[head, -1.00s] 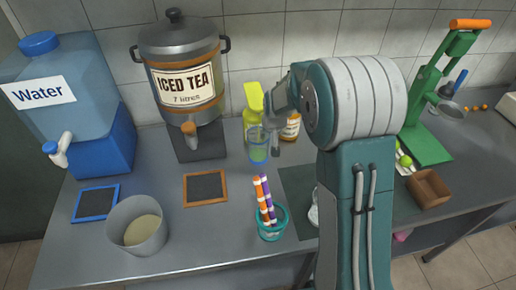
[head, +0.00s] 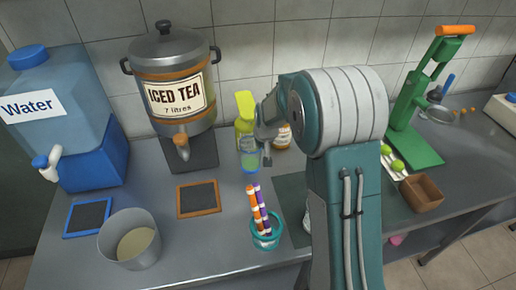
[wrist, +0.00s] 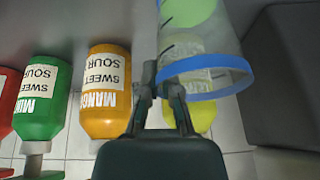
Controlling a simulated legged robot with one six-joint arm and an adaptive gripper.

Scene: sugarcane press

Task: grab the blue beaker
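The blue beaker (head: 250,156) is a clear cup with a blue rim, standing on the counter in front of a yellow-green bottle (head: 244,120). In the wrist view the beaker (wrist: 228,48) appears large at upper right, with its blue rim facing me and green showing through it. My gripper (head: 264,160) is at the beaker's right side in the head view. In the wrist view my gripper (wrist: 165,85) has its dark fingers apart, one beside the beaker's wall and the other meeting the rim in the picture. The right fingertip is partly hidden, and contact is unclear.
An orange mango bottle (wrist: 105,85) and a green bottle (wrist: 42,95) stand near the gripper. A teal cup with striped sticks (head: 266,237) is in front. The iced tea dispenser (head: 172,60) is at back left; the green press (head: 415,105) is right.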

